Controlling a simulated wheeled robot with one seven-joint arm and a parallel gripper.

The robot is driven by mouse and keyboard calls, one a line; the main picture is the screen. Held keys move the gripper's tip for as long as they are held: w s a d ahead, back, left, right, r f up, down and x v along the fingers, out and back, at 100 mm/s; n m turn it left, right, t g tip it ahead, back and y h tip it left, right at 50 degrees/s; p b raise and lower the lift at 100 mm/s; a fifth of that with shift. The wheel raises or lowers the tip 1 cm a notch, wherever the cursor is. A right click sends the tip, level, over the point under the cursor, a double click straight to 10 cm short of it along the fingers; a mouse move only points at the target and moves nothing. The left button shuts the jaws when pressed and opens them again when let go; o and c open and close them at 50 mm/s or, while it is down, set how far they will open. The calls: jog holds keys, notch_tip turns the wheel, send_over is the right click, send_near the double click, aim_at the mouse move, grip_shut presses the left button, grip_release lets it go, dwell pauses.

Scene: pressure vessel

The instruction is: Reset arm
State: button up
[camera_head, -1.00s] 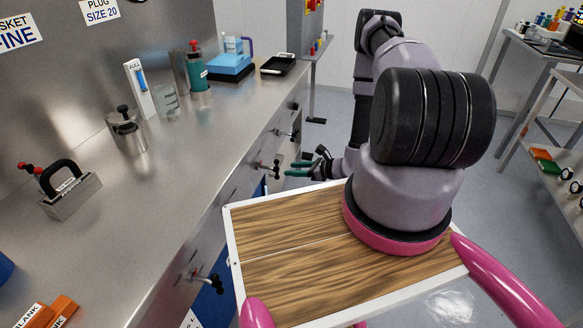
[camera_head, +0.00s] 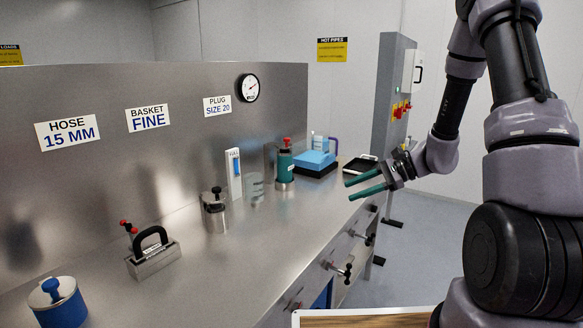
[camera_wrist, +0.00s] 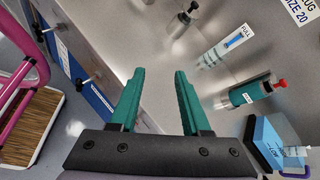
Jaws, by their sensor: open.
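My gripper (camera_head: 366,186) is at the upper right of the head view, raised above the right end of the steel counter (camera_head: 225,265). Its two green fingers are apart with nothing between them. In the wrist view my gripper (camera_wrist: 158,85) also shows open and empty, with the bare counter behind the fingers. It touches nothing that I can see.
Drawer knobs (camera_head: 345,272) stick out in front.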

jog(key=s+d+r+n+t+h, duration=0.2)
jog(key=s+d+r+n+h, duration=0.1)
jog(key=s+r, duration=0.6)
jog(key=s+d+r+n+t+h, duration=0.3)
jog(key=s+r+n+h, duration=0.3)
jog(key=s+r, duration=0.4)
notch_tip(320, 180, up, 6)
jog(key=shift+s+d+r+n+h, duration=0.1)
jog(key=shift+s+d+n+h, duration=0.15)
jog(key=shift+h, duration=0.35)
